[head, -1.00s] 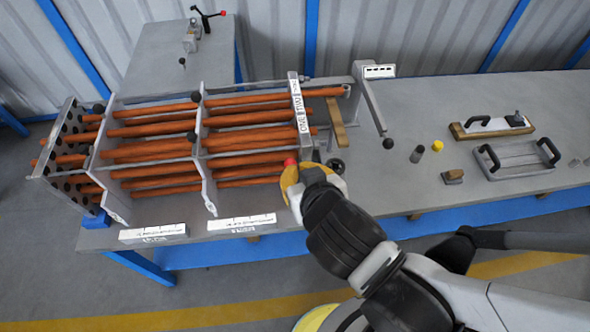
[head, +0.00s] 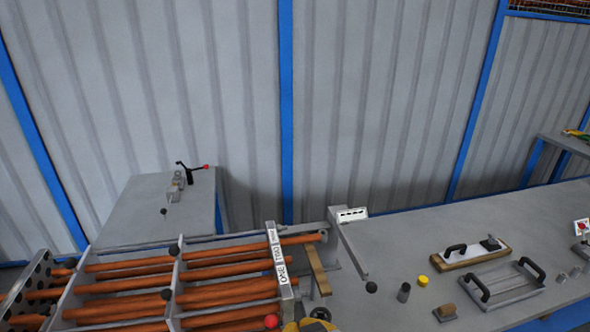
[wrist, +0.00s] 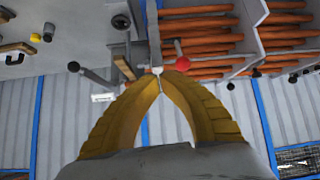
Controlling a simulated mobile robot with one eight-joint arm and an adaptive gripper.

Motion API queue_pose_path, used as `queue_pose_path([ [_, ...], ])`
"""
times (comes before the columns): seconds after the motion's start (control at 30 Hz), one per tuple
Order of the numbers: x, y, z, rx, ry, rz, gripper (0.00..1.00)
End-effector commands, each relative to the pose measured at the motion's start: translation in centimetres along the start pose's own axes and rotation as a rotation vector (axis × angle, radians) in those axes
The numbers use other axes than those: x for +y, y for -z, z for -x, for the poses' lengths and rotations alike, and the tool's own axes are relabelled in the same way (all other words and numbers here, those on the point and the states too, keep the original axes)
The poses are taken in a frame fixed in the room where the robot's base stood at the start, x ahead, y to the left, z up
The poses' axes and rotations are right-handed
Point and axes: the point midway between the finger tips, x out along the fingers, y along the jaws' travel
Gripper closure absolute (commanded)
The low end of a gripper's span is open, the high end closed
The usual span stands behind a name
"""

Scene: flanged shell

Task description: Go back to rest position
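My gripper (head: 308,325) shows only as a bit of yellow at the bottom edge of the head view. In the wrist view its two yellow fingers (wrist: 159,76) come together at the tips, with no held part to be seen between them. A red ball knob (head: 271,321) is just left of the gripper in the head view. In the wrist view the red knob (wrist: 183,63) appears right beside the fingertips; I cannot tell whether they touch. The rack of copper-coloured tubes (head: 225,268) lies at the left, with its marked upright plate (head: 281,262).
The grey bench (head: 400,240) carries a black-knobbed lever (head: 371,287), a yellow cap (head: 423,280), a dark cylinder (head: 404,292) and handled fixtures (head: 505,287) to the right. A side table (head: 150,205) with a clamp stands behind. A corrugated wall (head: 380,100) closes the back.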

Motion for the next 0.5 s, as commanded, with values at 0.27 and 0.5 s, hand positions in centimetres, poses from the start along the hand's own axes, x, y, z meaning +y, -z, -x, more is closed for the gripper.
queue_pose_path([
  [0.27, 12.0, -5.1, -1.4, -0.170, -0.151, -0.167, 1.00],
  [0.5, 16.5, -7.7, 1.0, -0.232, -0.182, -0.259, 1.00],
])
